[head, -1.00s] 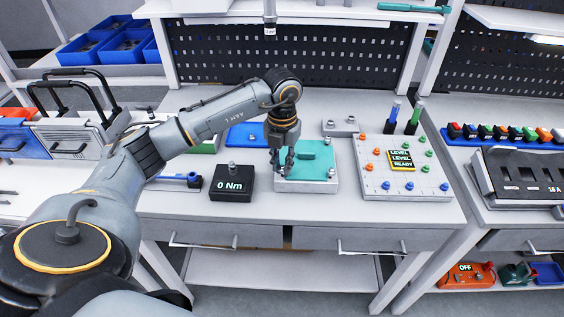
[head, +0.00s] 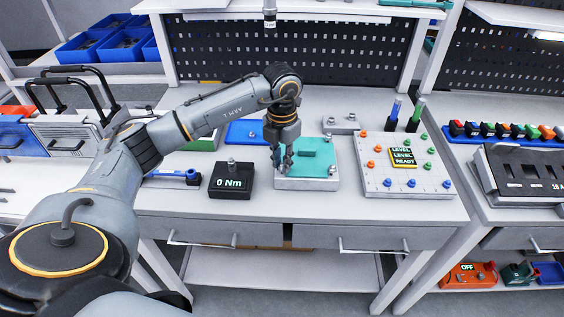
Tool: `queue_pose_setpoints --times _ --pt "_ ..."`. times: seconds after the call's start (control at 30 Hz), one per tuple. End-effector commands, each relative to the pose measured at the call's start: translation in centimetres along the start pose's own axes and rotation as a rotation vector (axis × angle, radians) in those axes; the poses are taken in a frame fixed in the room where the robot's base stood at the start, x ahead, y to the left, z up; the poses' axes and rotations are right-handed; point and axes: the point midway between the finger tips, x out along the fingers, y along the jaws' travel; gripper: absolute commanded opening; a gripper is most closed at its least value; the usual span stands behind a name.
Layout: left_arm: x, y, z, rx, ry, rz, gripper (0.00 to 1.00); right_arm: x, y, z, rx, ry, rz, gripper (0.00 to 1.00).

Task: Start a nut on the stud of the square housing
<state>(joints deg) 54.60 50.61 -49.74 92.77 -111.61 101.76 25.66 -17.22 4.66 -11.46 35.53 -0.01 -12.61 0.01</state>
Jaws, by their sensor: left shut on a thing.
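The square housing (head: 318,183) is a pale block with a teal top, on the middle of the bench. A small metal stud (head: 328,138) stands at its back right corner. My left gripper (head: 282,167) points down at the housing's left edge, its fingers low over the teal top and covering part of that side. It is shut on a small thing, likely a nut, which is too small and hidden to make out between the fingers. My right gripper is not in view.
A black torque display (head: 230,185) reading 0 Nm stands just left of the housing. A pale board (head: 405,187) with coloured pegs is close on the right. A grey block with bolts (head: 341,126) and two upright drivers (head: 415,115) stand behind.

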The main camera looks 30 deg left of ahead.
Motion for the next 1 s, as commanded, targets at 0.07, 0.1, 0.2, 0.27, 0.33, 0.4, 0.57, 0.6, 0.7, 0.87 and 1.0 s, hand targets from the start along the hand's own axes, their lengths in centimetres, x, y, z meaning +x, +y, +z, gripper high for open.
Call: queue_pose_setpoints --times 0.07,0.1,0.2,0.27,0.33,0.4,0.57,0.6,0.7,0.87,1.0 --pt "0.0 0.0 0.0 0.016 0.000 0.000 0.00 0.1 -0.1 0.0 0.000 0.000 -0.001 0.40" --pt "0.0 0.0 0.0 0.018 0.000 0.000 0.00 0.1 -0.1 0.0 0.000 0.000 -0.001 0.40" --pt "0.0 0.0 0.0 0.018 0.001 0.000 0.00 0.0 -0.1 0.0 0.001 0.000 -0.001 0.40" --pt "0.0 0.0 0.0 0.017 0.001 0.000 0.00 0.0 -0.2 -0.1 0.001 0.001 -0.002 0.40" --pt "0.0 0.0 0.0 0.022 0.001 0.000 0.00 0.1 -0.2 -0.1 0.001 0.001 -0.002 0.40" --pt "0.1 0.0 0.0 0.050 0.000 0.000 0.00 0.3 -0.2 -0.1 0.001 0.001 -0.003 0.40" --pt "0.1 0.0 0.0 0.200 -0.001 0.000 0.00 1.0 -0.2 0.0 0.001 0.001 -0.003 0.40" --pt "0.2 0.1 0.0 0.237 -0.001 0.000 0.00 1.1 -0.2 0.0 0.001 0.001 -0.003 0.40" --pt "0.1 0.1 0.0 0.311 -0.001 0.000 0.00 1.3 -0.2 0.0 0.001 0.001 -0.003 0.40" --pt "0.0 0.1 0.0 0.349 -0.001 -0.001 0.00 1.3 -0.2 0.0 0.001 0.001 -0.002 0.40" --pt "0.0 0.1 0.0 0.348 0.000 -0.001 0.00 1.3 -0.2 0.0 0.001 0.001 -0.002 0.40"
